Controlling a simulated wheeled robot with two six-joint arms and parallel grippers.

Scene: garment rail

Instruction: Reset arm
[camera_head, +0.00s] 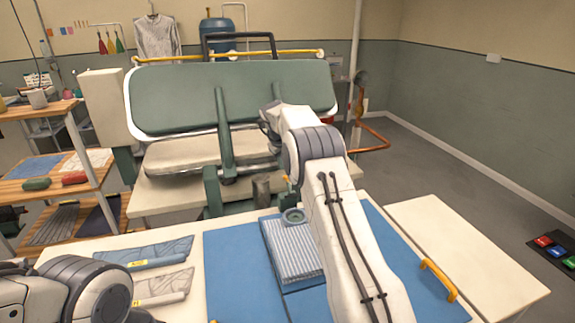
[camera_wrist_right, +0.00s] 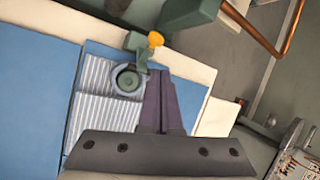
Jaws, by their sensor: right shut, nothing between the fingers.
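My right arm (camera_head: 340,235) reaches up across the table in the head view, its far end in front of the green press. In the right wrist view my right gripper (camera_wrist_right: 160,80) is shut and empty, with its dark fingers close together. It appears over the edge of a striped folded cloth (camera_wrist_right: 95,105), beside a round grey-green item (camera_wrist_right: 128,80). Height above them cannot be told. The striped cloth (camera_head: 290,250) lies on the blue board, partly behind my arm. Part of my left arm (camera_head: 85,290) shows at the lower left; its gripper is out of view.
A large green press (camera_head: 175,100) stands behind the table. The blue board (camera_head: 235,270) has a yellow handle (camera_head: 438,280) at right. Two folded patterned cloths (camera_head: 165,285) lie left of it. A bare pale tabletop (camera_head: 465,245) is at right. Shelves (camera_head: 85,180) stand at left.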

